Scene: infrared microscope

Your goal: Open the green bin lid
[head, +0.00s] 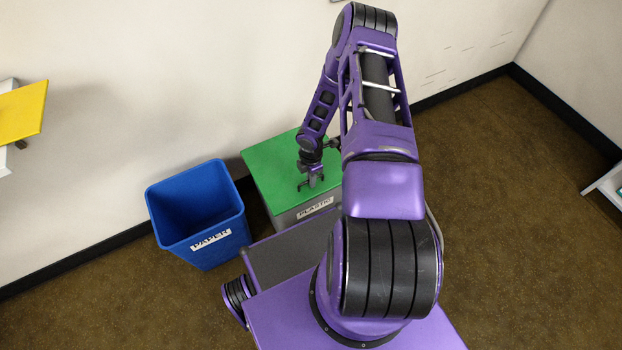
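The green bin lid (272,165) lies flat and closed on a grey bin (291,218) with a label reading PLASTIC, against the wall. My gripper (311,184) points down over the front part of the lid, near its front edge. Its fingers look a little apart, but they are small in the picture. I cannot tell whether they touch the lid. My arm hides the right side of the lid and bin.
An open blue bin (197,214) labelled PAPER stands just left of the green-lidded bin. A yellow panel (20,112) juts in at the far left. A white shelf or table edge (606,186) shows at the far right. The brown floor (520,230) on the right is clear.

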